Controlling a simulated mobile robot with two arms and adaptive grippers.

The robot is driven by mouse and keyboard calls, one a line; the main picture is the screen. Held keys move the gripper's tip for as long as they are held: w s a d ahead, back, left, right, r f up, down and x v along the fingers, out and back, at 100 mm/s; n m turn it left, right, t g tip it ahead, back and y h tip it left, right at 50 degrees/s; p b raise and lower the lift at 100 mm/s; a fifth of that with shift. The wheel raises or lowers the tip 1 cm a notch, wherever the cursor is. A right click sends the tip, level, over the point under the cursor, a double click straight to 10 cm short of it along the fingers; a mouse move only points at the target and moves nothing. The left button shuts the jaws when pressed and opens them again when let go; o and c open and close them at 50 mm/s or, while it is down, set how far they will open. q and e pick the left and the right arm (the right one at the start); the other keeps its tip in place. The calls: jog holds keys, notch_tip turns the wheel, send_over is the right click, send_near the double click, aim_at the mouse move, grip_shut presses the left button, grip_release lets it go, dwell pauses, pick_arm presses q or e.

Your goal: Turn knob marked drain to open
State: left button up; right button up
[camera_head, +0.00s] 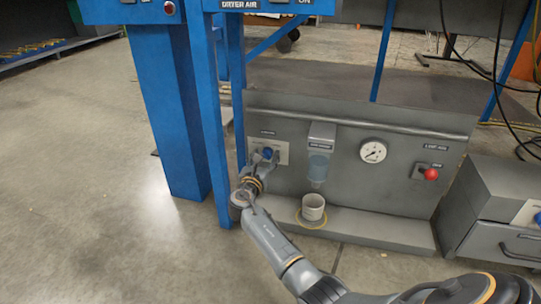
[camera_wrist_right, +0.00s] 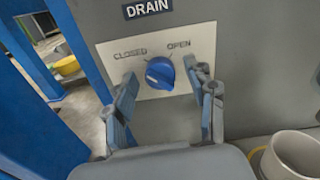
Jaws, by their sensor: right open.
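The blue drain knob (camera_wrist_right: 160,73) sits on a pale plate (camera_wrist_right: 203,42) lettered CLOSED at left and OPEN at right, under a DRAIN label (camera_wrist_right: 147,8). Which word the knob points at is hard to tell. In the head view the knob (camera_head: 267,153) is small, at the left of the grey panel. My right gripper (camera_wrist_right: 161,82) is open, a finger on either side of the knob. A gap shows by the left finger; the right fingertip looks close to the knob, contact unclear. In the head view my right gripper (camera_head: 262,166) is at the plate. My left gripper is out of view.
A white cup (camera_head: 313,206) stands on the ledge below a clear bowl (camera_head: 318,168). A gauge (camera_head: 373,150) and a red button (camera_head: 431,174) are further right on the panel. A blue post (camera_head: 208,120) stands close left of the knob.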

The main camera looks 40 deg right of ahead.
jog(key=c, duration=1.2)
jog(key=shift+o, duration=0.2)
jog(key=shift+m, duration=0.3)
jog(key=m+p, duration=0.1)
jog(key=m, duration=0.1)
jog(key=shift+m, duration=0.4)
jog(key=m, duration=0.5)
jog(key=shift+d, duration=0.1)
jog(key=m, duration=0.4)
jog(key=shift+s+f+m+b, duration=0.1)
jog(key=shift+m+b, duration=0.2)
jog(key=shift+m, duration=0.1)
jog(key=m, duration=0.4)
jog(key=shift+m, duration=0.3)
